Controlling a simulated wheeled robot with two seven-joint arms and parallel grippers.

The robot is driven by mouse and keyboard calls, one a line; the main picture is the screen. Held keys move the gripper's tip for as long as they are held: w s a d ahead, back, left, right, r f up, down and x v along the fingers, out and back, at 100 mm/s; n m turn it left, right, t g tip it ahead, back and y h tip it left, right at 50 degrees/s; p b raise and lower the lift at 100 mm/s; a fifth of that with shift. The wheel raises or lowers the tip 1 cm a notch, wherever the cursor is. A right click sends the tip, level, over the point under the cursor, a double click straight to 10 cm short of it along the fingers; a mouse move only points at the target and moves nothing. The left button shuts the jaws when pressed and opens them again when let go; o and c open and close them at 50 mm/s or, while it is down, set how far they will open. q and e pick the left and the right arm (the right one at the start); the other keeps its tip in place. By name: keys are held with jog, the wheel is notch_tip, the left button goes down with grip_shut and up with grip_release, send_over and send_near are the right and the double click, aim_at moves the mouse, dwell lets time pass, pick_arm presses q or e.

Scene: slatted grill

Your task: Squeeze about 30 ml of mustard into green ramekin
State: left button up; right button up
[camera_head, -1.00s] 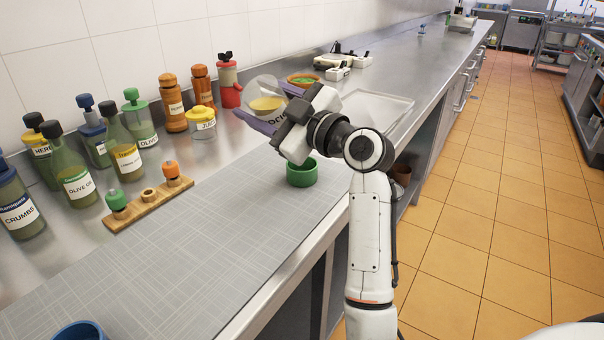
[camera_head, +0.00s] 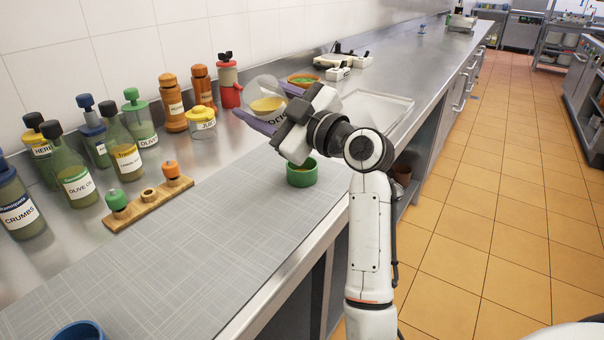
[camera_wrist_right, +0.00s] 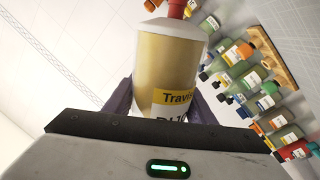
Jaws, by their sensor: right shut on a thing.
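My right gripper (camera_head: 264,102) is shut on the mustard bottle (camera_head: 266,88), a clear squeeze bottle that is tilted, with a yellow disc of contents showing at its near end. In the right wrist view the bottle (camera_wrist_right: 170,65) sits between the purple fingers, with a red cap and a label partly reading "Travis". The bottle's nozzle is hidden behind the gripper in the head view. My left gripper is out of view.
A wooden stand (camera_head: 148,205) with coloured caps lies left on the counter. Several labelled bottles and jars stand along the wall, including a yellow-lidded jar (camera_head: 202,124). A blue ramekin (camera_head: 80,332) is at the bottom left. The grey mat (camera_head: 190,260) between is clear.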

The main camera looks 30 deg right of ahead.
notch_tip(320, 180, up, 5)
jog(key=p, duration=0.4)
jog(key=shift+r, duration=0.1)
notch_tip(320, 180, up, 2)
jog(key=n+y+b, duration=0.1)
jog(key=n+b, duration=0.4)
jog(key=n, duration=0.2)
jog(key=shift+n, duration=0.3)
